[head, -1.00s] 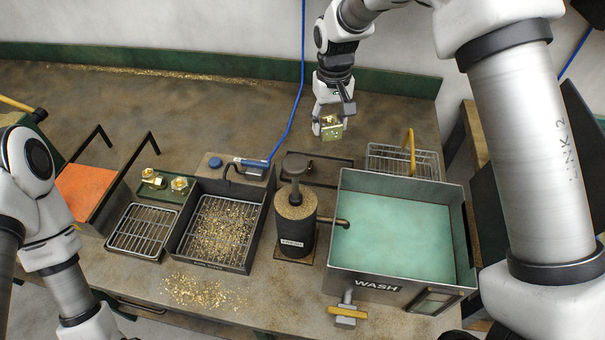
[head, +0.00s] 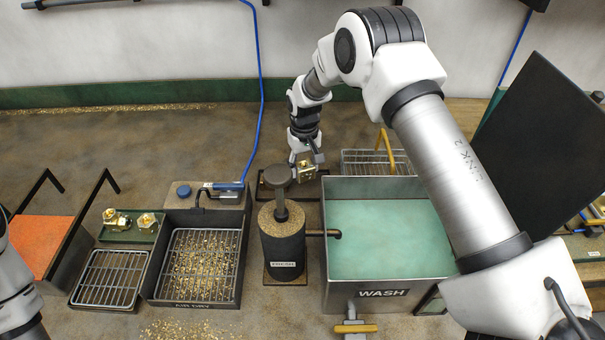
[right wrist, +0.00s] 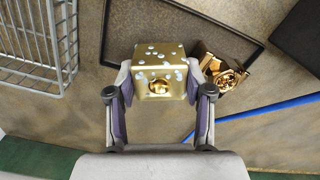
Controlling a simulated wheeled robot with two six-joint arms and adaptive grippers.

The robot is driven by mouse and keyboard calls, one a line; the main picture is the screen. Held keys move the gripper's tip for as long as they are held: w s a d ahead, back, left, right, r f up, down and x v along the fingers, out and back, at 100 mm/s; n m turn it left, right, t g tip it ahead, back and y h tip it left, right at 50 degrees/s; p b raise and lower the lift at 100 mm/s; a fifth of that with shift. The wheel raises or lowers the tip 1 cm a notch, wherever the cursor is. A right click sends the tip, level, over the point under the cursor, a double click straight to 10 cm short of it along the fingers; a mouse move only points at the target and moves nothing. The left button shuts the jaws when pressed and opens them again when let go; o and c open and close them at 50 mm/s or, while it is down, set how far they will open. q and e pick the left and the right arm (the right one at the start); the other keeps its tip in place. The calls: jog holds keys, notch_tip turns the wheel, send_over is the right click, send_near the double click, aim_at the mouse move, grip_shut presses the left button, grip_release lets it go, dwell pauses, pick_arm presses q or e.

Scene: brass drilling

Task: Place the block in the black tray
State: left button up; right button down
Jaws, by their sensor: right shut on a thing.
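A gold-coloured brass block (right wrist: 158,75) with a round hole and pale specks, perhaps drops, is between the fingers of my right gripper (right wrist: 158,88). In the head view my right gripper (head: 305,163) points down with the block (head: 307,170), just behind the wash tank. The black tray (right wrist: 185,30) is a flat, dark-rimmed tray just beyond the block in the right wrist view. In the head view the tray is partly hidden by the black cylinder. I cannot tell the block's height above the bench. My left gripper is out of view.
A second brass piece (right wrist: 222,72) lies by the tray's edge, near a blue hose (right wrist: 270,108). A wire basket (head: 360,163) stands behind the wash tank (head: 385,240). The black cylinder (head: 283,245) stands in front. A chip-filled rack (head: 200,265) is to the left.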

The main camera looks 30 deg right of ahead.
aim_at(305, 176)
notch_tip(305, 176, down, 3)
jog(key=shift+s+r+p, duration=0.1)
jog(key=shift+r+p, duration=0.05)
jog(key=shift+p, duration=0.25)
jog(key=shift+f, duration=0.35)
jog(key=shift+f, duration=0.1)
jog(key=c, duration=0.7)
grip_release()
